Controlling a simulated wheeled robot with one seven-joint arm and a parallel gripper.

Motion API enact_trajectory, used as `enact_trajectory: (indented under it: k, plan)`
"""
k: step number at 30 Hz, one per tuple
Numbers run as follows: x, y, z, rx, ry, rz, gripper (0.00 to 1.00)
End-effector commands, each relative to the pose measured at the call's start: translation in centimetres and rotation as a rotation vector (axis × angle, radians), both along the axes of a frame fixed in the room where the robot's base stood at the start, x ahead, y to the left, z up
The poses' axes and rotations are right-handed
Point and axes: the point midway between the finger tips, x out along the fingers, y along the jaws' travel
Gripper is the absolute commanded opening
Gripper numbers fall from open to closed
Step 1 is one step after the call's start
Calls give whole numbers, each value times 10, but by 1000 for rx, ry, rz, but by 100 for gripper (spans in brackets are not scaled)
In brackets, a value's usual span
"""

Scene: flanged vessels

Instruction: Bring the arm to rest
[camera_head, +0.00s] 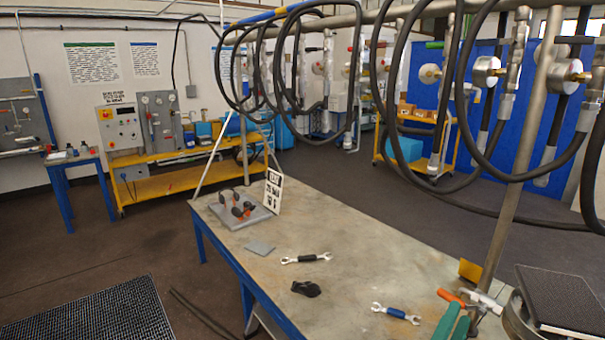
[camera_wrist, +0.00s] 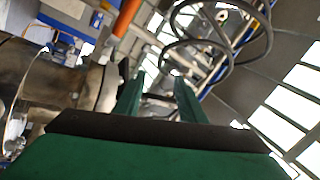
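My gripper shows its two green fingers in the wrist view (camera_wrist: 160,92). They stand apart with nothing between them. Green parts of it also show at the lower right of the head view (camera_head: 456,322), over the right end of the workbench (camera_head: 340,240). A flanged metal vessel (camera_wrist: 65,80) is close on the left in the wrist view, beside the left finger; I cannot tell whether they touch. An orange handle (camera_head: 450,296) and metal fitting (camera_head: 483,301) are by my gripper in the head view.
Black hoses (camera_head: 385,100) hang from an overhead rail above the bench. On the bench lie two wrenches (camera_head: 305,259) (camera_head: 396,313), a black object (camera_head: 307,288), and a grey plate with dark knobs (camera_head: 240,210). A dark grid-topped block (camera_head: 560,298) stands at right.

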Motion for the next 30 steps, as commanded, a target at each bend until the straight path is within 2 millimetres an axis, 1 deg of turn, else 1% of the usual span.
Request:
enact_trajectory:
  k: [1, 3, 7, 14, 17, 23, 26, 30]
  plan:
    - [-7, 2, 3, -63, 32, 0, 37]
    - [-13, 9, 7, -143, 72, 4, 37]
    - [-25, 27, 7, -282, 149, 18, 37]
    - [-51, 64, -12, -498, 287, 58, 37]
    - [-64, 83, -28, -580, 349, 83, 37]
    - [-99, 121, -68, -716, 471, 143, 37]
    - [-121, 141, -90, -770, 530, 179, 37]
    - [-155, 170, -121, -830, 612, 234, 37]
